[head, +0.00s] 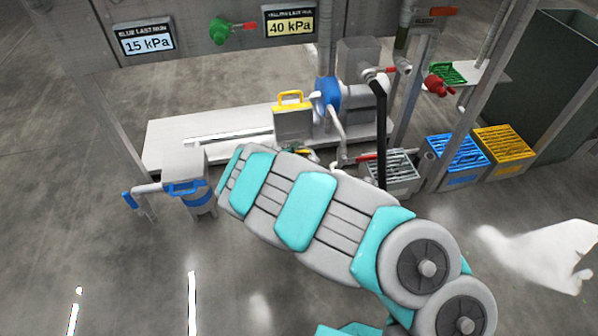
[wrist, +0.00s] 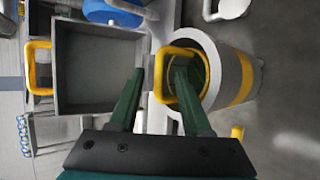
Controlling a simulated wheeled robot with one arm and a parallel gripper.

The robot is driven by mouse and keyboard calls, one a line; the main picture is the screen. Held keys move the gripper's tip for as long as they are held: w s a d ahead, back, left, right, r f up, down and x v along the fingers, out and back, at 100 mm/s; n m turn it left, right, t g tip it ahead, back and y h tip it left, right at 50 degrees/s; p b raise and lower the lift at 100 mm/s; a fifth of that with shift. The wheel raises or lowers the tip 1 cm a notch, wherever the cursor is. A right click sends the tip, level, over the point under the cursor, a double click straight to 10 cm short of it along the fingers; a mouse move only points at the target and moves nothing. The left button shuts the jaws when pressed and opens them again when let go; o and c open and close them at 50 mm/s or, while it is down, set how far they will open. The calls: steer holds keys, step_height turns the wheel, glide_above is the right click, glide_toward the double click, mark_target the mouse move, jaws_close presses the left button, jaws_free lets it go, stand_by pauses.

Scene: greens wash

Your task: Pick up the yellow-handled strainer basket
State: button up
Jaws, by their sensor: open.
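In the wrist view a yellow loop handle (wrist: 158,80) stands at the mouth of a round grey pot (wrist: 216,62) with a yellow band. A strainer basket under this handle is mostly hidden inside the pot. My gripper (wrist: 160,78) is open, with dark green fingers. The left finger is outside the loop and the right finger overlaps its opening, so the loop's left side shows between them. I cannot tell whether they touch it. In the head view my arm hides the gripper and most of the pot.
A grey open box with a yellow handle (head: 292,102) stands on the pale plinth, left of the pot in the wrist view (wrist: 100,70). A blue-handled unit (head: 186,187) stands to the left. Blue (head: 457,154) and yellow (head: 504,148) crates stand at right. Open floor lies in front.

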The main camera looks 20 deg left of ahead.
steer(key=shift+w+f, duration=0.1)
steer(key=shift+w, duration=0.15)
jaws_close()
stand_by(1.4)
